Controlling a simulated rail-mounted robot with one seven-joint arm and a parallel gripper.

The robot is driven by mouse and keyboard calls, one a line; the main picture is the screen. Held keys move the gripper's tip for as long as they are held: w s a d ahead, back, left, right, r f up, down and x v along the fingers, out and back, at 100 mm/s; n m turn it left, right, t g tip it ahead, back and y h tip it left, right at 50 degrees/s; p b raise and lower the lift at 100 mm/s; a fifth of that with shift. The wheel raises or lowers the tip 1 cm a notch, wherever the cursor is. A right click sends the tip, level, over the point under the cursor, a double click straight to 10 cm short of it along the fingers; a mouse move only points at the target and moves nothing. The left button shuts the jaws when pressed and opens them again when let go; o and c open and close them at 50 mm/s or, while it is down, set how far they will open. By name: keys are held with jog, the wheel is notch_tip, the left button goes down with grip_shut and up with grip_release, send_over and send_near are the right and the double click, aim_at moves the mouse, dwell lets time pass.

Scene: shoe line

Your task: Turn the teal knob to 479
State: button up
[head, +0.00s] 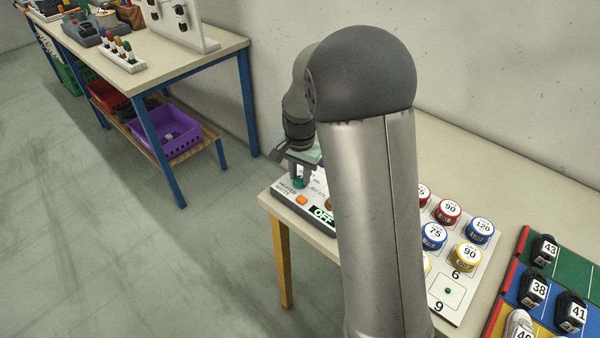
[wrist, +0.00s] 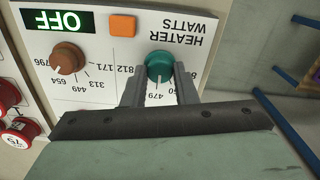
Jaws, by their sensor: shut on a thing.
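The teal knob (wrist: 159,64) is on the white panel under the upside-down label HEATER WATTS in the wrist view. A pale mark on its lower edge appears to point down toward the printed 479. Other numbers, among them 812 on the left, are printed around it; some on the right are partly hidden by a finger. My gripper (wrist: 160,82) is shut on the knob, one finger on each side. In the head view my gripper (head: 298,170) reaches down onto the teal knob (head: 298,183) at the panel's left end.
Beside the knob are an orange button (wrist: 122,26), an OFF display (wrist: 58,21) and a brown knob (wrist: 68,57) with its own numbers. Round tins (head: 448,211) and dark shoes (head: 534,288) are on the right. A blue-legged bench (head: 190,60) stands behind left.

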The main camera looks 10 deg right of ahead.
aim_at(300, 178)
dwell(0.5)
jog(key=o, duration=1)
notch_tip(300, 178, up, 18)
jog(key=shift+f, duration=0.25)
